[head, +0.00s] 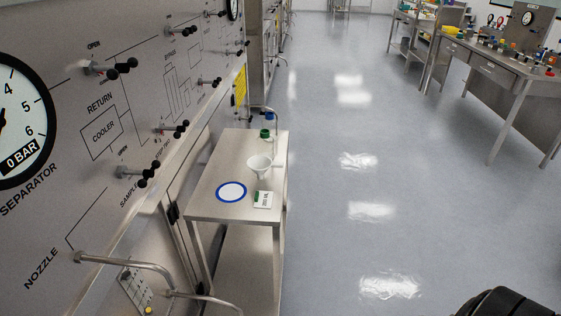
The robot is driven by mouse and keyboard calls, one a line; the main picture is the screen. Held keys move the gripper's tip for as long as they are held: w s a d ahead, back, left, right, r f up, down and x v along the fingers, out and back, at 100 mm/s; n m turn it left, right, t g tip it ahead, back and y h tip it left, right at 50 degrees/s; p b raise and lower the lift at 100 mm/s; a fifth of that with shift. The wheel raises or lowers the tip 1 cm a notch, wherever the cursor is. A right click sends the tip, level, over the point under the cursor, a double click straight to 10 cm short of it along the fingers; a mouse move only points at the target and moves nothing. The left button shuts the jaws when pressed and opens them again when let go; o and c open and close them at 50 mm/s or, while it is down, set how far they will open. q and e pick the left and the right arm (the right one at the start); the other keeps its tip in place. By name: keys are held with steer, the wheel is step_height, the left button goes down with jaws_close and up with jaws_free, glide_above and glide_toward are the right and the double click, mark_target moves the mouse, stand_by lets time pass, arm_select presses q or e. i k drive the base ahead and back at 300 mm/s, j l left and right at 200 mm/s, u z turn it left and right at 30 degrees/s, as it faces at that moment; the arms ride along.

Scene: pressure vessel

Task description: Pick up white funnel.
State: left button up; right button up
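The white funnel (260,165) is on a small steel table (209,205) left of the picture's middle. Its wide mouth faces up, and its lower end is hard to make out at this size. Neither gripper can be made out in the head view. A dark rounded part of my own body shows at the bottom right corner.
A blue-rimmed white disc (231,192), a small white-and-green box (263,200) and a green-capped bottle (265,137) share the table. A control panel (60,170) with valve handles and a pipe rail (130,262) borders its left. Open floor (370,185) lies right, before workbenches (500,65).

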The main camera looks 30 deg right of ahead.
mark_target(258, 164)
steer(key=l+u, duration=0.25)
steer(key=l, duration=0.65)
steer(key=l+u, duration=0.2)
steer(key=l, duration=0.7)
steer(key=k+l+u, duration=0.1)
steer(key=l+u, duration=0.15)
steer(key=l, duration=0.6)
